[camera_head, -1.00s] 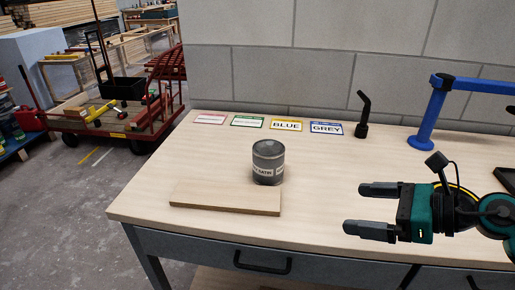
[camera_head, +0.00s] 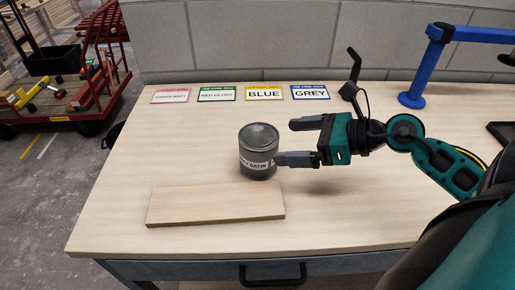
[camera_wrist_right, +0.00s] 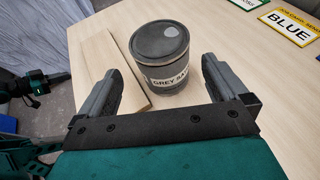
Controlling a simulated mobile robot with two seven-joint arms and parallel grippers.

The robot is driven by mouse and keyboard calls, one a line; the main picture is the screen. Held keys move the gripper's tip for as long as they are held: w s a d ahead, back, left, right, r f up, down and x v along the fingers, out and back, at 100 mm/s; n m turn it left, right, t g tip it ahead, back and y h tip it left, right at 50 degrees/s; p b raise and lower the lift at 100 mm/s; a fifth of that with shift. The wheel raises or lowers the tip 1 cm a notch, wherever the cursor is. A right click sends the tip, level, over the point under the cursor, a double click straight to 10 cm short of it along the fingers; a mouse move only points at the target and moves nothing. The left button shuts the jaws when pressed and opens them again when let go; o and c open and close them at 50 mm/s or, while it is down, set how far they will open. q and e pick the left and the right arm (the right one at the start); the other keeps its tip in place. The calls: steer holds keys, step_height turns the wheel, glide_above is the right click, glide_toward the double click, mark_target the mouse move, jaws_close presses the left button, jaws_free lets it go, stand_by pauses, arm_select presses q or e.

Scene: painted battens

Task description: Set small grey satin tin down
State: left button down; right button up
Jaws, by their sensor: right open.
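The small grey satin tin (camera_head: 259,150) stands upright on the wooden workbench (camera_head: 200,240), just behind a flat pale batten. Its label reads "GREY SATIN" in the right wrist view (camera_wrist_right: 160,45). My right gripper (camera_head: 292,141) is open and empty to the right of the tin, its fingers pointing left toward it. In the right wrist view the tin lies ahead between the two open fingers (camera_wrist_right: 155,80), with its near side still short of the palm. My left gripper is not visible in the head view.
The pale batten (camera_head: 215,204) lies in front of the tin. A blue stand (camera_head: 416,75) is at the back right. A red cart (camera_head: 85,85) is beyond the left edge.

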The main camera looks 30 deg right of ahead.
mark_target(278, 141)
steer(key=shift+x, duration=1.85)
steer(key=shift+p+x, duration=0.3)
steer(key=shift+x, duration=2.15)
steer(key=shift+d+f, duration=0.1)
steer(key=shift+f, duration=0.1)
steer(key=shift+c, duration=0.4)
steer(key=c, duration=0.9)
steer(key=shift+r, duration=0.1)
steer(key=c, duration=0.3)
step_height(278, 141, up, 20)
steer(key=p, duration=0.3)
steer(key=s+a+f+n+g+y, duration=0.1)
steer(key=a+f, duration=0.2)
steer(key=f, duration=0.5)
steer(key=s+a+f+n+g+y, duration=0.1)
steer(key=a+f, duration=0.3)
steer(key=f, duration=0.4)
steer(key=shift+a+f+n+g+y, duration=0.15)
steer(key=shift+f+n+g+y, duration=0.3)
steer(key=shift+n, duration=0.35)
